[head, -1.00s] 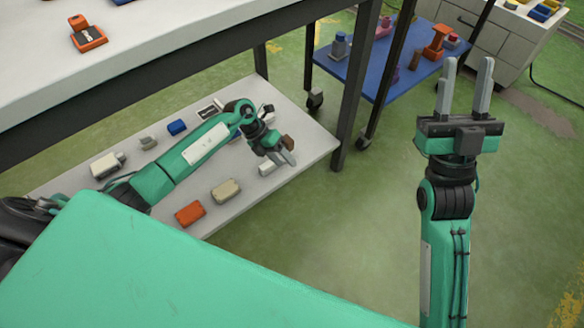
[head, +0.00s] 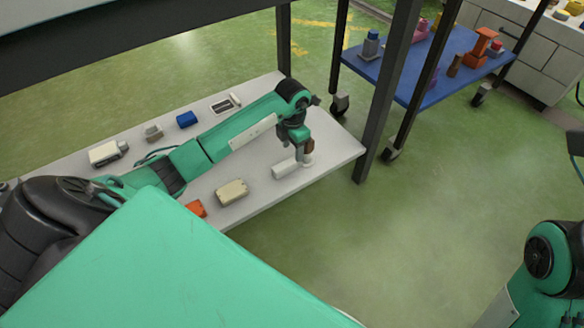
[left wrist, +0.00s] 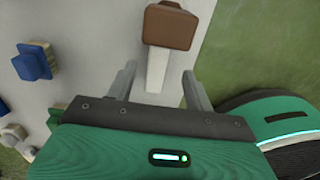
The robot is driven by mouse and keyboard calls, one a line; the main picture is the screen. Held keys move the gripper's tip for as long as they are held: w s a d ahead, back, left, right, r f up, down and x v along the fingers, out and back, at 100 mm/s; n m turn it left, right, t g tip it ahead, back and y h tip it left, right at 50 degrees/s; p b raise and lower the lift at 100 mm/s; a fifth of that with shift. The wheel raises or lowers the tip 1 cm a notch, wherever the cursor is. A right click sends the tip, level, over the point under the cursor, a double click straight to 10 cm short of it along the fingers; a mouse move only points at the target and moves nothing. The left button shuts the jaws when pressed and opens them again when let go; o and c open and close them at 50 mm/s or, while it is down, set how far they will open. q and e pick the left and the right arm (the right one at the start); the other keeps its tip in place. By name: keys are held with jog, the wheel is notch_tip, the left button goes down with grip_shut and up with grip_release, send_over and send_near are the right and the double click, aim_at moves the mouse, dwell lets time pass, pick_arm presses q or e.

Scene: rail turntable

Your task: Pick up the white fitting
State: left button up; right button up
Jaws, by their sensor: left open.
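The white fitting (head: 284,168) is a small pale bar lying on the low white shelf, near its right end. My left gripper (head: 304,160) reaches down to the shelf just right of it in the head view. In the left wrist view the white fitting (left wrist: 157,68) shows beyond and between the two open fingers of my left gripper (left wrist: 158,84). A brown block (left wrist: 170,25) adjoins or covers its far end; I cannot tell which. The jaws are open, and I see no grip on anything. My right arm shows at the right edge, its fingers outside the picture.
The shelf (head: 330,165) also holds a beige box (head: 232,191), an orange box (head: 196,208), a blue block (head: 187,119) and a white piece with a dark end (head: 108,152). A dark post (head: 385,95) stands right of the shelf. A blue cart (head: 440,75) stands behind.

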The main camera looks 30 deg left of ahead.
aim_at(291, 161)
pick_arm(q)
jog(key=shift+s+a+f+b, duration=0.1)
jog(key=shift+f+b, duration=1)
jog(key=shift+f, duration=0.55)
jog(key=shift+a+f+b, duration=0.1)
jog(key=shift+f+b, duration=1)
jog(key=shift+f, duration=0.55)
jog(key=c, duration=1)
jog(key=shift+r, duration=0.1)
jog(key=shift+c, duration=0.7)
jog(key=shift+r, duration=0.1)
